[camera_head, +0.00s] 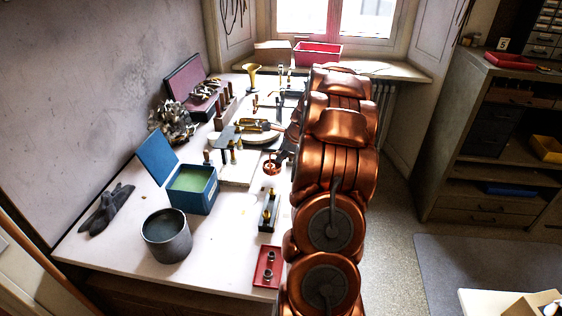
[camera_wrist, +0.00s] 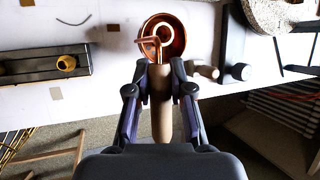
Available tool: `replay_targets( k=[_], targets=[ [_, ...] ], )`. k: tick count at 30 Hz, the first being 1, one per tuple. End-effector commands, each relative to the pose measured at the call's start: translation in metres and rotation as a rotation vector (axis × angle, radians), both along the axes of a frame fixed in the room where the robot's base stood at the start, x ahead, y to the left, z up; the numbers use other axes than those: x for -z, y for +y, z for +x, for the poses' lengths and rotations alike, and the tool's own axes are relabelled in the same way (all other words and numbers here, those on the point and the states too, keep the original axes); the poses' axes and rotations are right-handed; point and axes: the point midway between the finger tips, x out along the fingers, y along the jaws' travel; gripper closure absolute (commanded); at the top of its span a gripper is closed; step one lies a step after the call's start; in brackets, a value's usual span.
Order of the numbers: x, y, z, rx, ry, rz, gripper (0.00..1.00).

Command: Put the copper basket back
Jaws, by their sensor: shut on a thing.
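The copper basket (camera_wrist: 178,42) is a small round copper cup at the top middle of the wrist view. A straight brown handle (camera_wrist: 160,105) runs from it between my fingers. My gripper (camera_wrist: 160,100) is shut on this handle, with a finger on each side. In the head view the copper basket (camera_head: 271,167) shows over the white bench, left of my copper-coloured arm. My gripper (camera_head: 282,155) is small and dark there, partly hidden by the arm. I cannot tell whether the basket touches the bench.
On the white bench (camera_head: 220,245) stand an open blue box (camera_head: 193,188) with a green inside, a grey pot (camera_head: 167,236), a dark block with brass parts (camera_head: 268,211) and a red tray (camera_head: 268,267). Several tools crowd the back.

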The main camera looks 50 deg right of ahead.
Motion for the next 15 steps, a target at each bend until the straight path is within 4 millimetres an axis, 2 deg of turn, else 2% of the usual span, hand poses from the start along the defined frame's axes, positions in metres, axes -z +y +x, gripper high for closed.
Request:
replay_targets(
  k=[9, 15],
  targets=[
    [0.032, -0.002, 0.001, 0.0, -0.001, 0.001, 1.0],
    [0.034, -0.002, 0.001, 0.001, -0.001, -0.001, 1.0]
  ],
)
